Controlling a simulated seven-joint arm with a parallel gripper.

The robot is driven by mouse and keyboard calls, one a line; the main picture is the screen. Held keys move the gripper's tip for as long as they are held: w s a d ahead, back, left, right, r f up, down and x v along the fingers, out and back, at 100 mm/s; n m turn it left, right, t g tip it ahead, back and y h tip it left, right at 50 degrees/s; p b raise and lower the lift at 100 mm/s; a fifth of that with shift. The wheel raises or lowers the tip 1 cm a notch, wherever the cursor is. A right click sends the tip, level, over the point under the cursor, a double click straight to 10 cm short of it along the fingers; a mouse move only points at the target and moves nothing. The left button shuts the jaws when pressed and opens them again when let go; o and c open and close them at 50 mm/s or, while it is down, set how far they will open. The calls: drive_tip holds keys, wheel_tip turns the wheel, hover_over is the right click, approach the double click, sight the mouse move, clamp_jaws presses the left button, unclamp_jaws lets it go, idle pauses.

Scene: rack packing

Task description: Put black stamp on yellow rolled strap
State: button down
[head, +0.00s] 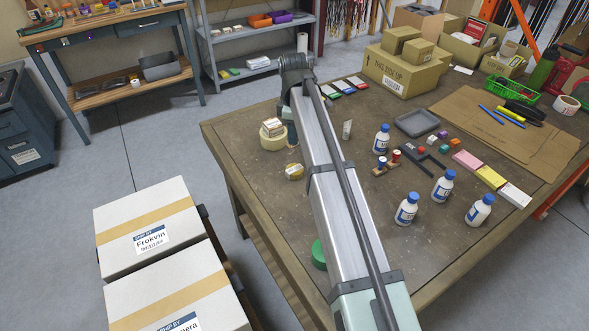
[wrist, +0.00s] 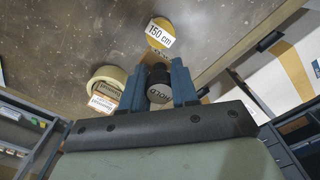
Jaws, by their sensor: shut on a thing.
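My gripper (wrist: 158,70) is shut on the black stamp (wrist: 159,87), a dark cylinder with a grey end and pale lettering, held between the two blue fingers. In the head view my arm hides the stamp. The yellow rolled strap (wrist: 159,32) lies on the table with a white "150 cm" label, ahead of the fingertips in the wrist view. It also shows in the head view (head: 294,172), left of my arm near the table's left edge. The stamp is apart from the strap in the wrist view; its height above the table is hard to tell.
A green roll (head: 319,255) lies near the front edge. Several white bottles (head: 406,210) and a grey tray (head: 417,123) stand right of my arm. The table's left edge is near.

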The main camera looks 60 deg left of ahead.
drive_tip(key=shift+f+m, duration=0.1)
drive_tip(key=shift+m, duration=0.2)
drive_tip(key=shift+f, duration=0.3)
hover_over(294, 169)
drive_tip(key=shift+f, duration=4.6)
drive_tip(key=shift+f, duration=0.1)
drive_tip(key=c, duration=0.9)
unclamp_jaws()
drive_tip(key=shift+o, duration=0.2)
wheel_tip(294, 169, up, 12)
drive_tip(key=shift+r, duration=0.1)
